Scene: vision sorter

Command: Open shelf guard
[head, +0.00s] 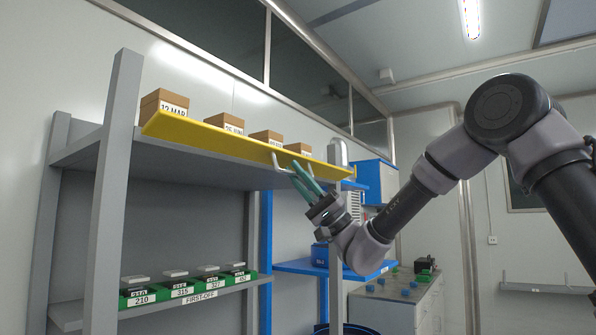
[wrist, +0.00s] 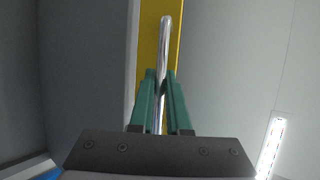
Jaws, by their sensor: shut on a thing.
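The shelf guard is a long yellow board (head: 215,139) along the front edge of the upper shelf, leaning outward in the head view. It also shows as a yellow strip (wrist: 175,45) in the wrist view. A pale metal handle (head: 276,163) sits on its face toward the right part. My gripper (head: 304,178) is at the handle, with its green fingers closed around the bar. In the wrist view my gripper (wrist: 160,100) has the shiny handle bar (wrist: 165,40) between its fingers. The exact contact at the fingertips is partly hidden.
Several labelled cardboard boxes (head: 163,105) stand on the upper shelf behind the guard. The lower shelf (head: 70,316) holds several green bins (head: 139,297) with number labels. A grey upright post (head: 112,200) stands at the left front. A blue shelf unit (head: 300,266) and grey cabinet (head: 392,305) stand beyond.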

